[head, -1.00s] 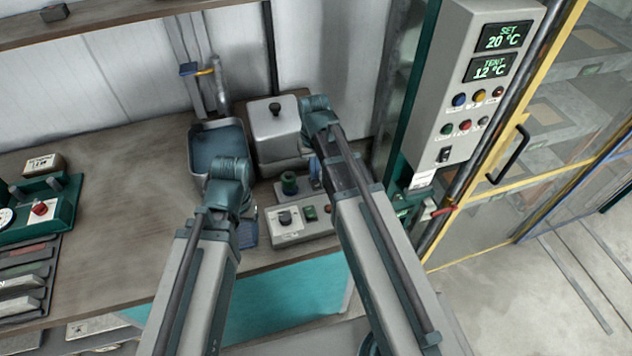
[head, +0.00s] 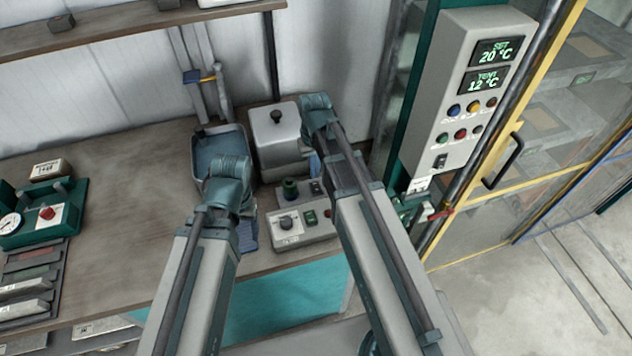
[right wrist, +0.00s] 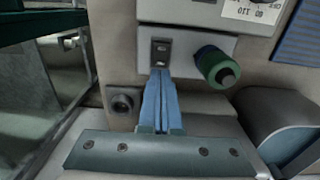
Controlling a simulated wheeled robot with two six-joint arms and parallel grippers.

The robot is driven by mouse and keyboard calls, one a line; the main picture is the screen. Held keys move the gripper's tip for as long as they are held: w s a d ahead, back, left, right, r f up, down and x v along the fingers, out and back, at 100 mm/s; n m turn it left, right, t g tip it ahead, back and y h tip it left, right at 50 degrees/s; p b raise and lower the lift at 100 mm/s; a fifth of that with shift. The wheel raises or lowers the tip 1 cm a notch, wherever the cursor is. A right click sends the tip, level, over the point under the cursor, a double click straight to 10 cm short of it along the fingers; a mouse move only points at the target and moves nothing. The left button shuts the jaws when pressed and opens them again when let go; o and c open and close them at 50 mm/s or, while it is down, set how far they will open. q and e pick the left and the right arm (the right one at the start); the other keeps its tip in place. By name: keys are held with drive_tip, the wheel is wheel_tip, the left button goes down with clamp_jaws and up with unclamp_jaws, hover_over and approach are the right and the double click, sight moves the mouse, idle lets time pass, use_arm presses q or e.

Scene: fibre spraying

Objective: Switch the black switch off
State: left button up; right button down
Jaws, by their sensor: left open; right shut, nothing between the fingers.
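A small black switch (right wrist: 161,52) sits on a grey unit beside a green knob (right wrist: 214,66) in the right wrist view. My right gripper (right wrist: 158,76) is shut and empty, its blue fingertips just below that switch; I cannot tell whether they touch it. In the head view the right gripper (head: 317,168) is partly hidden by its arm, over the unit with the green knob (head: 290,189). My left gripper (head: 228,185) is at the bench's front, its fingers hidden behind its wrist.
A grey control box (head: 300,236) with a dial stands at the bench's front edge, a blue ribbed pad (head: 247,238) to its left. A blue-grey tray (head: 218,143) and a lidded metal box (head: 272,125) stand behind.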

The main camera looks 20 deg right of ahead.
sight(315, 184)
use_arm(q)
wheel_tip(315, 184, up, 3)
drive_tip(key=p, duration=0.2)
drive_tip(key=shift+r+p, duration=0.15)
drive_tip(key=shift+p, duration=0.2)
use_arm(e)
wheel_tip(315, 184, up, 3)
drive_tip(key=shift+r, duration=0.15)
